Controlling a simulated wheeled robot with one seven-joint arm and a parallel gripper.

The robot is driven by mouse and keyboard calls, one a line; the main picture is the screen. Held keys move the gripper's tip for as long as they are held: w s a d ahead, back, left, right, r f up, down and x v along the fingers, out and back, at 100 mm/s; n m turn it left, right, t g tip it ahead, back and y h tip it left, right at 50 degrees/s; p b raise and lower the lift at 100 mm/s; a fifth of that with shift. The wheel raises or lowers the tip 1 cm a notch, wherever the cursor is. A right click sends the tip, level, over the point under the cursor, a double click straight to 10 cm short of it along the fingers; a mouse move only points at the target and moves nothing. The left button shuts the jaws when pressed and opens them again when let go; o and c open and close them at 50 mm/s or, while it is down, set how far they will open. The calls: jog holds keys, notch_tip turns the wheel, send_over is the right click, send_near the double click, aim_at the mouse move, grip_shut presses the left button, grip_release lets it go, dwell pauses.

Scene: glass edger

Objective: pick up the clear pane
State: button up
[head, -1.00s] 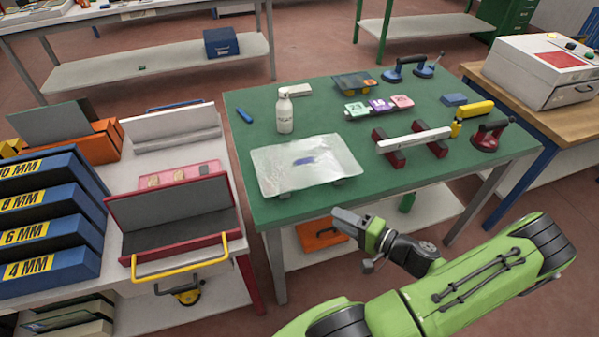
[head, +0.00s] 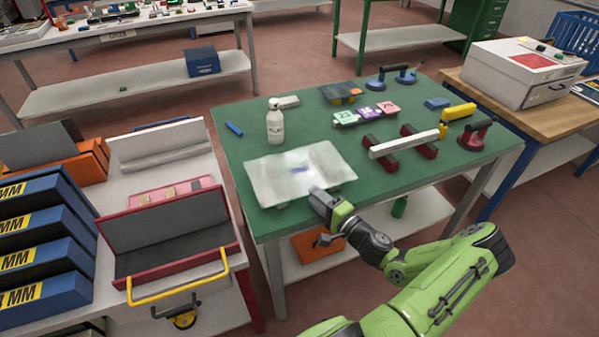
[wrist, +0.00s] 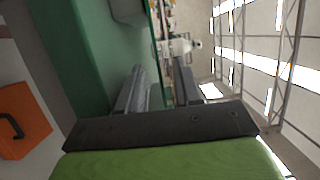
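The clear pane (head: 275,178) lies flat on the green table (head: 238,120), near its front left edge, raised slightly on small dark supports. A purple-blue mark shows at its middle. My gripper (head: 318,195) is at the front right edge of the pane in the head view; whether it touches the pane cannot be told. In the wrist view my gripper (wrist: 160,82) has its two grey fingers apart, with nothing seen held between them.
Red blocks with a pale bar (head: 405,144) and a red suction cup (head: 475,135) sit to the right. A red-framed grey tray (head: 175,235) is on the left bench. An orange case (head: 316,245) lies below the table.

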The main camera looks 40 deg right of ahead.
jog(key=shift+w+f, duration=0.1)
jog(key=shift+w, duration=0.75)
jog(key=shift+s, duration=0.1)
grip_shut()
dwell(0.6)
